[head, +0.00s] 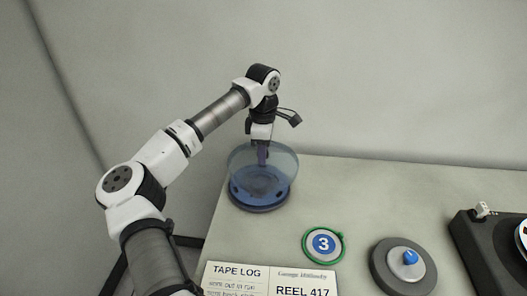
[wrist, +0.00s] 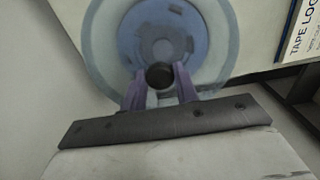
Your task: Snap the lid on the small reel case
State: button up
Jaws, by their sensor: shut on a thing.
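The clear bluish lid (head: 286,162) is round and see-through. My gripper (head: 262,158) is shut on the dark knob (wrist: 159,76) at its middle. In the wrist view, the two purple fingers are on either side of the knob, and the lid (wrist: 103,60) spreads out around them. The small reel case (head: 258,207) is a round dark blue base on the table's far left corner. It shows below and through the lid, and its blue inside (wrist: 165,30) shows in the wrist view. I cannot tell whether the lid's rim touches the case.
A green-rimmed disc marked 3 (head: 323,244) lies to the right in front. A tape log sheet (head: 270,283) lies at the front.

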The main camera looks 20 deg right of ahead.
jog(key=shift+a, duration=0.55)
jog(key=shift+w+a+f, duration=0.1)
jog(key=b, duration=0.3)
send_near(255, 195)
jog(key=shift+w+d+f, duration=0.1)
jog(key=shift+w+d, duration=0.9)
jog(key=shift+w, duration=0.25)
jog(key=shift+f+b, duration=1.35)
jog(key=shift+f, duration=0.5)
jog(key=o, duration=0.9)
jog(key=shift+c, duration=0.8)
jog(key=shift+r, duration=0.1)
